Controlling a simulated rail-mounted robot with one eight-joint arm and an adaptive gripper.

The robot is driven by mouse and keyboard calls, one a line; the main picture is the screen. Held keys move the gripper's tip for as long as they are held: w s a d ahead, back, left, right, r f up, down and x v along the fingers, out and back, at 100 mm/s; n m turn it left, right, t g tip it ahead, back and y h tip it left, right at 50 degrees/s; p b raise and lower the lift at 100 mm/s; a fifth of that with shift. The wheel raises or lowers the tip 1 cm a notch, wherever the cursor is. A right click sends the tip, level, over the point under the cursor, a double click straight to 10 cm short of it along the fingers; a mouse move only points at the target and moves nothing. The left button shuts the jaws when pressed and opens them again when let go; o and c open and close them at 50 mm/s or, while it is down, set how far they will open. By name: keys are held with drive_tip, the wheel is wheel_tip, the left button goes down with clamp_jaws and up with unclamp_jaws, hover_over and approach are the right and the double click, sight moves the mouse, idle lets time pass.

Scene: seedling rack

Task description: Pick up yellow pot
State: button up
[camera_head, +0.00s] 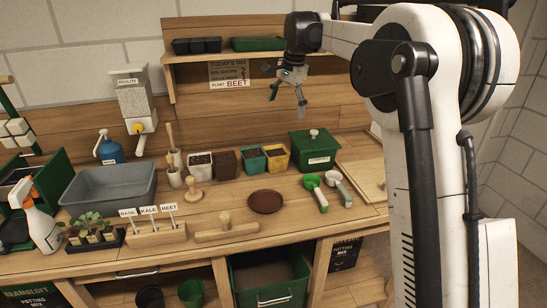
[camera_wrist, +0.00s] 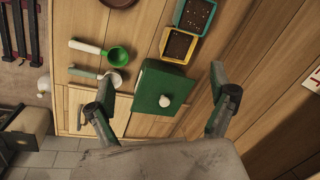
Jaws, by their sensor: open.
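The yellow pot (camera_head: 277,166) stands on the bench at the right end of a row of small pots, filled with dark soil. It also shows in the wrist view at the upper middle (camera_wrist: 164,42), beside a teal pot (camera_wrist: 193,14). My gripper (camera_head: 288,103) is open and empty, raised above the bench near the back wall, above the pots and the green box. In the wrist view its two fingers (camera_wrist: 157,92) are spread wide, with the green lidded box (camera_wrist: 150,95) between them in the picture. The gripper is apart from the yellow pot.
The green box (camera_head: 314,158) with a pale knob stands just right of the yellow pot. The teal pot (camera_head: 254,165) stands close on its left. A brown saucer (camera_head: 266,201) and scoops (camera_head: 318,194) lie in front. A shelf with trays (camera_head: 258,43) hangs above.

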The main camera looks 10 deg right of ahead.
drive_tip(key=w+f+m+g+p, duration=0.1)
drive_tip(key=w+f+m+p, duration=0.15)
drive_tip(key=w+f, duration=0.4)
drive_tip(key=m+g+p, duration=0.1)
drive_tip(key=m, duration=0.2)
approach(276, 154)
drive_tip(key=shift+y, duration=0.4)
drive_tip(key=f, duration=0.4)
drive_tip(key=w+f, duration=0.1)
drive_tip(key=f, duration=0.2)
drive_tip(key=shift+a+f, duration=0.1)
drive_tip(key=shift+a, duration=0.05)
drive_tip(key=shift+s+a+f, duration=0.1)
drive_tip(key=shift+a+f, duration=0.05)
drive_tip(key=shift+f, duration=0.7)
drive_tip(key=shift+s+a+f, duration=0.15)
drive_tip(key=shift+f, duration=0.7)
drive_tip(key=shift+s+a+f, duration=0.1)
drive_tip(key=shift+a+f, duration=0.1)
drive_tip(key=shift+f, duration=0.7)
drive_tip(key=c, duration=1.5)
